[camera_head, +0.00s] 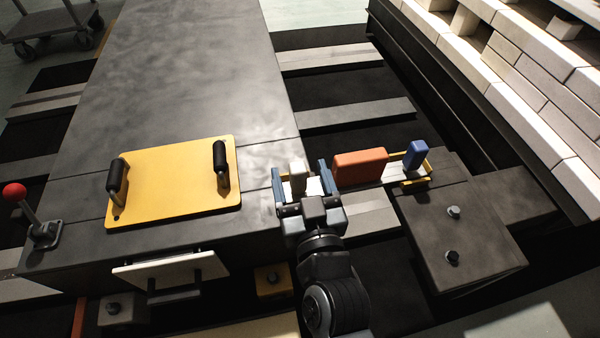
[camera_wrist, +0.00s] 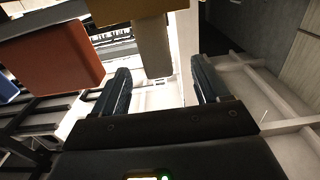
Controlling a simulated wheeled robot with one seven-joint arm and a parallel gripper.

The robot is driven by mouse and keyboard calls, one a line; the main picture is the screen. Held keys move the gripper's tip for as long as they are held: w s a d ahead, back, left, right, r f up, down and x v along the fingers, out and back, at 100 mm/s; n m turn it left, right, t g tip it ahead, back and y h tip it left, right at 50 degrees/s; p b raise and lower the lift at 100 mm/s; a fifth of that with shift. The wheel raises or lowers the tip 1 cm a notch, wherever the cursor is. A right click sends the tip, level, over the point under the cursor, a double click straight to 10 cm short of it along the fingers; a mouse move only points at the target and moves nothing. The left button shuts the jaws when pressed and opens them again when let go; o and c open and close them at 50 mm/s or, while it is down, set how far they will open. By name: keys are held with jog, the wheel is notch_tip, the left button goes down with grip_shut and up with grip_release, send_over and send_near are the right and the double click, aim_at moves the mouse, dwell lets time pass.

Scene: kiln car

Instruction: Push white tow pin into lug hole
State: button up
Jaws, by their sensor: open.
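The white tow pin (camera_head: 297,173) stands between the two blue fingers of my gripper (camera_head: 302,179) in the head view. In the wrist view, a pale pin (camera_wrist: 153,52) shows between and beyond the fingertips, against a yellow-brown piece (camera_wrist: 130,12) at the top edge. My gripper (camera_wrist: 162,86) is open, with a gap on both sides of the pin. An orange block (camera_head: 360,165) lies just right of my gripper; it is large at the left of the wrist view (camera_wrist: 50,60). I cannot make out the lug hole.
A blue piece (camera_head: 415,154) stands in a yellow bracket (camera_head: 428,166) beyond the orange block. A dark block with bolts (camera_head: 460,240) lies right. A yellow plate (camera_head: 170,185) with two black handles rests on the dark deck (camera_head: 200,80) at left. White bricks (camera_head: 510,75) are stacked upper right.

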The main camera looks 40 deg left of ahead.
jog(key=shift+s+d, duration=0.2)
dwell(0.4)
jog(key=v, duration=0.8)
